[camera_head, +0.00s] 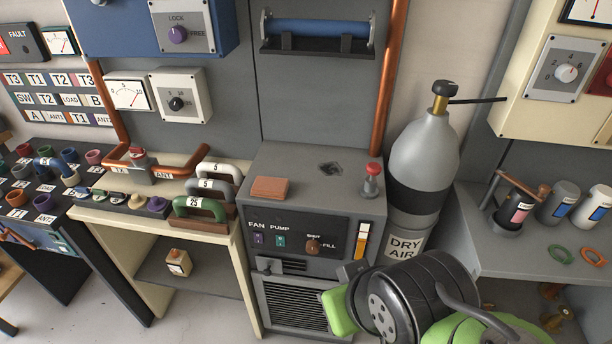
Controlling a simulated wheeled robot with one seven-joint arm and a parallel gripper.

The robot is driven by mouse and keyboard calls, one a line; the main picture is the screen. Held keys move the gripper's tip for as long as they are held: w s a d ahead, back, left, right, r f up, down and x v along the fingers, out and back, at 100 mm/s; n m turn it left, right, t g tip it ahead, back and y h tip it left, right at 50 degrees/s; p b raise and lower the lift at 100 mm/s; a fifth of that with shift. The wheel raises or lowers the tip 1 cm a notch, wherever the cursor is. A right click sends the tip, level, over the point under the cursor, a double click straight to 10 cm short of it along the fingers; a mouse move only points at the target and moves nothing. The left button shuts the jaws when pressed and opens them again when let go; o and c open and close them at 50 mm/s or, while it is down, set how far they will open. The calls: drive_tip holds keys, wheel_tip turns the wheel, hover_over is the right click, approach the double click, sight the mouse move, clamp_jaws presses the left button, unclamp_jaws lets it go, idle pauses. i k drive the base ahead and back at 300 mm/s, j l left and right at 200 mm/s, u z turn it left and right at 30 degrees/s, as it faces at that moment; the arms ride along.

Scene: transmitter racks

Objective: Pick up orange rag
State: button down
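A small folded orange-brown cloth-like pad (270,188), the only thing here that looks like the orange rag, lies flat on the left front part of the grey cabinet top (300,212). Nothing covers it. My arm, black and green, shows at the lower right, in front of the cabinet's right side and below the pad's level in the picture. I cannot make out any gripper fingers in this view.
A red knob (371,180) stands at the cabinet top's right edge, and a dark hole (330,168) is behind. A grey gas bottle (425,150) stands right. A copper pipe (391,80) runs up behind.

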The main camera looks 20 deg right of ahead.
sight(274, 189)
drive_tip(key=i+j+u, duration=0.15)
drive_tip(key=i+j, duration=0.75)
